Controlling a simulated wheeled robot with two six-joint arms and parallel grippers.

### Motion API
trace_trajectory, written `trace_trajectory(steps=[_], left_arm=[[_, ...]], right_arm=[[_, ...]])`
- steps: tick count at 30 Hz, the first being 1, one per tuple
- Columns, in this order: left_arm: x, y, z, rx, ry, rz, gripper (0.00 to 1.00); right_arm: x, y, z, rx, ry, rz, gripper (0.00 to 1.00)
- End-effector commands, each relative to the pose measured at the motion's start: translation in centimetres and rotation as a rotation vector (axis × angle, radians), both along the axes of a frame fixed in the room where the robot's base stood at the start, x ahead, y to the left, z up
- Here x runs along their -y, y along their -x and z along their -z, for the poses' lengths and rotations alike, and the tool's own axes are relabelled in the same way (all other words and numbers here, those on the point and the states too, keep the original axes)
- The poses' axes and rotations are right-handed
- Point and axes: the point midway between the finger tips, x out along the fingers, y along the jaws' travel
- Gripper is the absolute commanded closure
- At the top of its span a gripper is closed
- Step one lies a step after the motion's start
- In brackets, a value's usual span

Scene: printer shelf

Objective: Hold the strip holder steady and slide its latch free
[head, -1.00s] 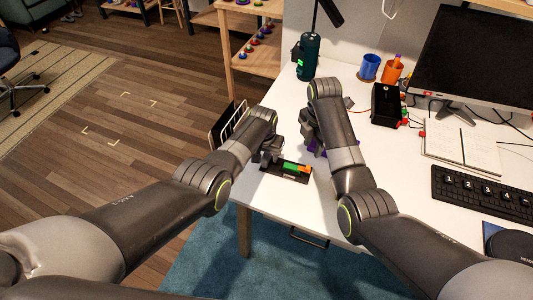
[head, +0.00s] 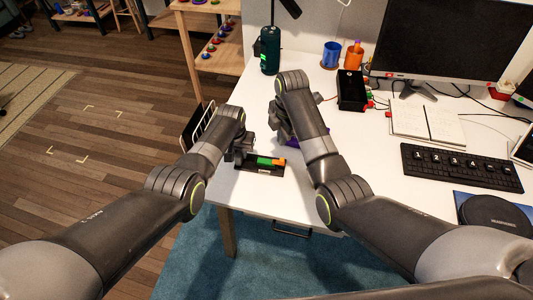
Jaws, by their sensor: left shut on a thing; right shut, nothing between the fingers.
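The strip holder (head: 254,174) is a dark tray lying on the white desk near its front left edge. A green strip (head: 264,161) and an orange piece, seemingly the latch (head: 280,162), show at its top right side. My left gripper (head: 239,153) is shut on the holder's left end; the arm partly hides the contact. My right gripper (head: 287,134) is shut and empty, behind and to the right of the holder, largely hidden by its own arm. A purple thing (head: 290,138) shows partly behind my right arm.
A dark green bottle (head: 270,50), a blue cup (head: 331,54), an orange cup (head: 353,56) and a black box (head: 351,91) stand at the back. A notebook (head: 430,122) and keyboard (head: 465,168) lie to the right.

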Motion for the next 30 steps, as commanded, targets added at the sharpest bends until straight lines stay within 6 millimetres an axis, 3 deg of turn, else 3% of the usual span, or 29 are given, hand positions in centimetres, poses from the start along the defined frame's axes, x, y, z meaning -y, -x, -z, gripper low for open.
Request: trace_trajectory(steps=[13,19,30], left_arm=[[0.0,0.0,0.0,-0.001,0.000,0.000,1.00],[0.0,0.0,0.0,-0.001,0.000,0.000,1.00],[0.0,0.0,0.0,-0.001,0.001,0.000,1.00]], right_arm=[[-1.5,-0.1,0.0,-0.049,-0.239,0.572,1.00],[-1.7,-0.1,-0.2,-0.068,-0.277,0.661,1.00],[-1.8,-0.1,-0.1,-0.071,-0.279,0.667,1.00]])
